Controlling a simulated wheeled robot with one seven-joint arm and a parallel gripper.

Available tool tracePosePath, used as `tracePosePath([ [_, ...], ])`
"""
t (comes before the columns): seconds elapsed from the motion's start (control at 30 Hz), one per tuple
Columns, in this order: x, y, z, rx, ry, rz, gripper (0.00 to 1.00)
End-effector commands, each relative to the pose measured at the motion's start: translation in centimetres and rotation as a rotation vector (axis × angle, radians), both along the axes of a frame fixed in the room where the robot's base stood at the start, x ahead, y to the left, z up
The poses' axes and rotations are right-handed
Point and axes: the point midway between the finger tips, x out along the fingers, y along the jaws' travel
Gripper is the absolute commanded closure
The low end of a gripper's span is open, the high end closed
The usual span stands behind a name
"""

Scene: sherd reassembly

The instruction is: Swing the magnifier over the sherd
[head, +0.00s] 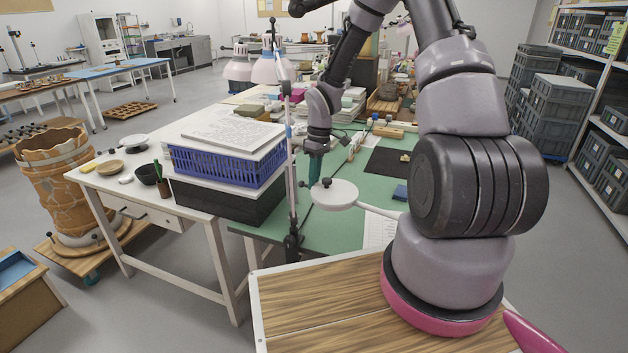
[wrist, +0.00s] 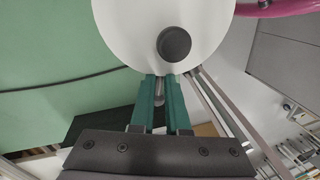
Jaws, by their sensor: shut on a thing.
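The magnifier (head: 336,195) is a white round disc with a dark knob, on a thin arm beside an upright post at the near edge of the green table. It fills the top middle of the wrist view (wrist: 125,30). My gripper (head: 316,175) has teal fingers, pointing down at the disc's far left edge. In the wrist view my gripper (wrist: 160,88) is shut on a small grey handle at the disc's rim. A small brownish piece (head: 405,157) lies on a black mat (head: 384,166), right of and beyond the disc; I cannot tell whether it is the sherd.
The post (head: 291,165) stands close left of my gripper. A blue basket (head: 225,165) with papers on top sits on a black box left of it. A small blue block (head: 400,192) and a printed sheet (head: 380,230) lie on the green tabletop (head: 345,228).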

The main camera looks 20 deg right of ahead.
Motion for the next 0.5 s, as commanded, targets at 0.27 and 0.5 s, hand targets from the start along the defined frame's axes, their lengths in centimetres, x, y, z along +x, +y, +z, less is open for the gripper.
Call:
tracePosePath([
  [0.27, 0.03, 0.00, 0.05, -0.001, -0.001, 0.000, 1.00],
  [0.5, 0.24, -0.27, 0.04, -0.001, -0.001, -0.010, 1.00],
])
